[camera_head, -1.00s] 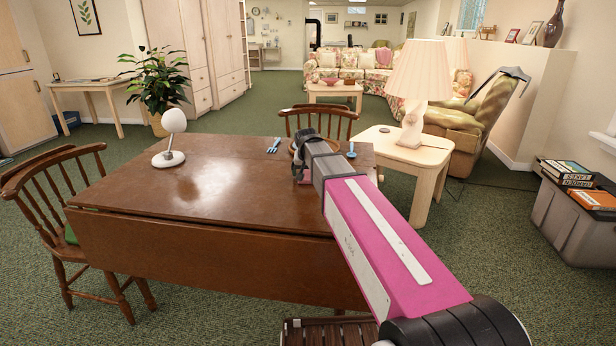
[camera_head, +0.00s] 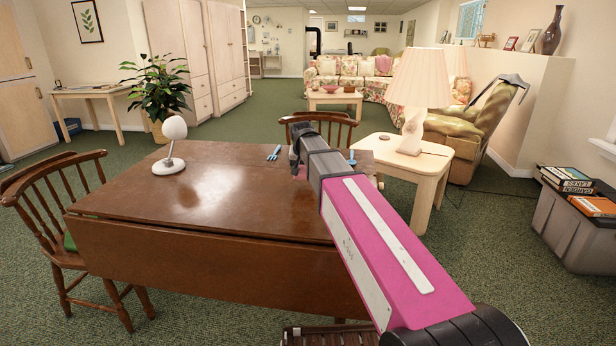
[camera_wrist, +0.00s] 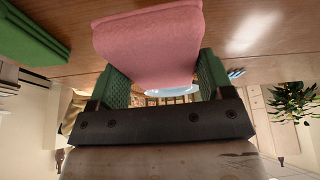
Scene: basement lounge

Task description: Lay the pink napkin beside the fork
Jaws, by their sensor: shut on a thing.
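The pink napkin (camera_wrist: 150,45) is folded and held between the green-padded fingers of my gripper (camera_wrist: 165,85) in the wrist view. In the head view only a sliver of the pink napkin (camera_head: 300,173) shows under my gripper (camera_head: 296,160), over the far part of the brown table (camera_head: 210,205). Blue cutlery (camera_head: 273,153) lies on the table just left of my gripper; it also shows in the wrist view (camera_wrist: 236,73). It is too small to tell which piece is the fork. My arm hides the tabletop behind it.
A white lamp (camera_head: 170,145) stands on the table's left part. Another blue utensil (camera_head: 351,157) lies right of my arm. A green folded thing (camera_wrist: 30,38) shows in the wrist view. Chairs stand left (camera_head: 50,200) and behind (camera_head: 325,120). The table's middle is clear.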

